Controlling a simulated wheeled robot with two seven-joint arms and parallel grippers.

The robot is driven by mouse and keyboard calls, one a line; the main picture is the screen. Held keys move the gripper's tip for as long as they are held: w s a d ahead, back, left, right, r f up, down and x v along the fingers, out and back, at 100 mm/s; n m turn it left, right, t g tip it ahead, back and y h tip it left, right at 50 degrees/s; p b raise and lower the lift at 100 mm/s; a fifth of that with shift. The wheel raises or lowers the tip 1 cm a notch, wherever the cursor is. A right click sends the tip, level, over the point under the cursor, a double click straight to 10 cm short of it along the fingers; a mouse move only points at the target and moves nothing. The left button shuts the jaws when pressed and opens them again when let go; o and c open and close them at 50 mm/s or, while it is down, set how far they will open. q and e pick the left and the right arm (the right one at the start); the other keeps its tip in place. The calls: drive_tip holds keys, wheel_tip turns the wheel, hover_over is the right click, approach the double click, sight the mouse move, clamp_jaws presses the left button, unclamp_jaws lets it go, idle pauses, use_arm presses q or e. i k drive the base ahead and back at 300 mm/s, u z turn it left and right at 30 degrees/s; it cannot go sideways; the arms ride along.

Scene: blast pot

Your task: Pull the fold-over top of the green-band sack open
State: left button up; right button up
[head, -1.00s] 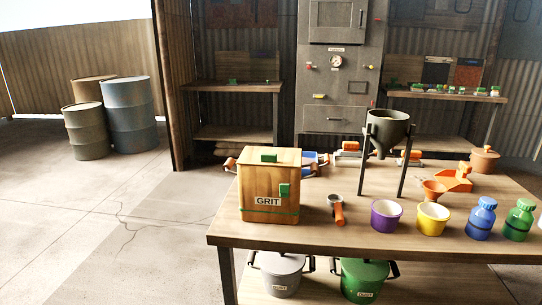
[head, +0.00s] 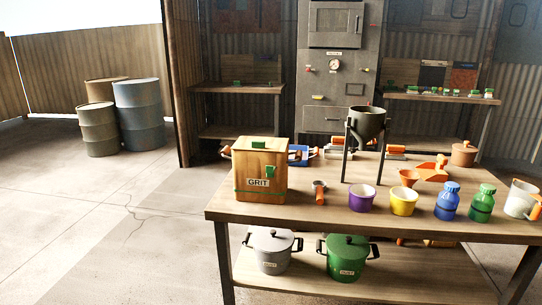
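A boxy, wood-coloured container labelled GRIT (head: 259,194) stands upright at the left end of the near table. A thin green band runs around it near the bottom. It is the only green-banded container I see, and it looks more like a wooden box than a soft sack. Neither of my grippers is in view.
The near table (head: 330,214) also holds a dark funnel pot on legs (head: 367,122), a purple cup (head: 361,200), a yellow cup (head: 403,203), a blue bottle (head: 446,203) and a green bottle (head: 481,204). Lidded pots stand on the lower shelf. The floor at left is open up to the drums (head: 138,118).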

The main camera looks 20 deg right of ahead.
sight(245, 142)
drive_tip(key=u, duration=0.4)
drive_tip(key=k, duration=0.35)
drive_tip(key=z, duration=1.5)
drive_tip(key=i, duration=0.9)
drive_tip(key=u, duration=0.05)
